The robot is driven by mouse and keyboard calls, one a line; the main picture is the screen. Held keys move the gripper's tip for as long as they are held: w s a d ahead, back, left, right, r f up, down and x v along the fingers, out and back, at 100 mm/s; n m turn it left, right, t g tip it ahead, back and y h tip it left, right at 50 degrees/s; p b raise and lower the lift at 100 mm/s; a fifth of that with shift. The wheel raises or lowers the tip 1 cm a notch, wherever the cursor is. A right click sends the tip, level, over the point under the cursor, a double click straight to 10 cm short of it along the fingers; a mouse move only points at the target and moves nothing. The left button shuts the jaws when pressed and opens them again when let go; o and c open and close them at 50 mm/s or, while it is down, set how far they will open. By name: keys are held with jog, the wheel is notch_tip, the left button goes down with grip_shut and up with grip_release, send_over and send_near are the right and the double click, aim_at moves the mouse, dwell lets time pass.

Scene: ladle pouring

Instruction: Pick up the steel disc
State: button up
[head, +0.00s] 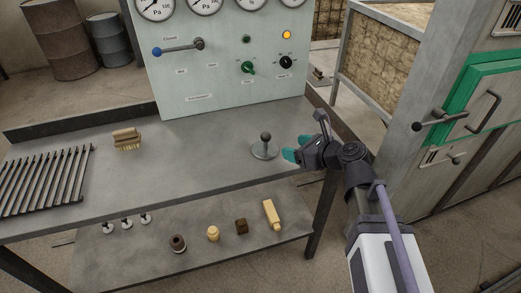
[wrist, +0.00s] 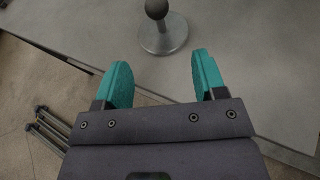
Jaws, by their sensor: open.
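The steel disc (head: 264,151) lies flat on the metal workbench near its right end, with a dark ball-topped post standing up from its middle. The disc also shows in the wrist view (wrist: 163,36), at the top centre, ahead of my fingertips. My gripper (head: 290,150) is just right of the disc, its teal fingers pointing toward it. In the wrist view my gripper (wrist: 160,75) is open and empty, its two teal fingers spread wide. The disc and its post are in front of the gap between the fingers, not between them.
The workbench (head: 190,165) also holds a wooden brush (head: 127,139) and a slatted grate (head: 45,180) at left. A panel with gauges (head: 225,60) stands behind the bench. Small objects stand on the lower shelf (head: 130,265). A grey cabinet with a green door (head: 480,95) is at right.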

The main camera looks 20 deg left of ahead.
jog(key=b, duration=0.2)
send_near(269, 143)
jog(key=shift+s+a+r, duration=0.4)
jog(key=shift+a+r, duration=0.05)
jog(key=shift+a, duration=0.15)
jog(key=shift+s+a+r, duration=0.4)
jog(key=shift+a, duration=0.5)
jog(key=b+x, duration=0.2)
jog(key=x, duration=0.3)
jog(key=shift+w, duration=0.1)
jog(key=shift+c, duration=0.3)
grip_shut()
